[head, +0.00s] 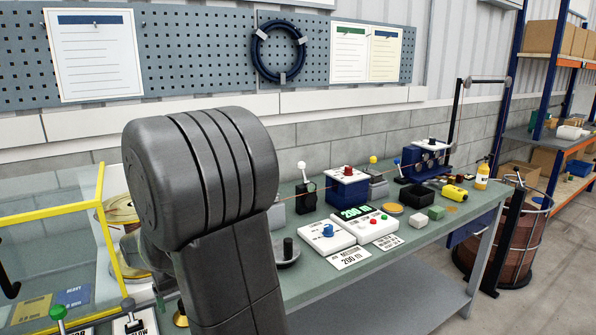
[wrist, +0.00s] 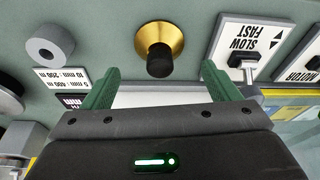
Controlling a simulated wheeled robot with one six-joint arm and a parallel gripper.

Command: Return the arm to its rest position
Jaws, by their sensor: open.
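In the wrist view my gripper (wrist: 160,92) is open, with its two green fingers apart and nothing between them. Beyond the fingers is a brass, bell-shaped piece with a dark knob (wrist: 160,52) on the green bench top. In the head view my dark grey arm fills the left centre and hides part of the bench; my gripper is not visible there.
A yellow-framed clear guard (head: 104,225) stands at the left. The bench (head: 400,252) holds a white control box with a blue knob (head: 327,234), a blue box with a red knob (head: 347,188) and a yellow bottle (head: 482,176). In the wrist view a SLOW/FAST lever plate (wrist: 243,45) is close at right.

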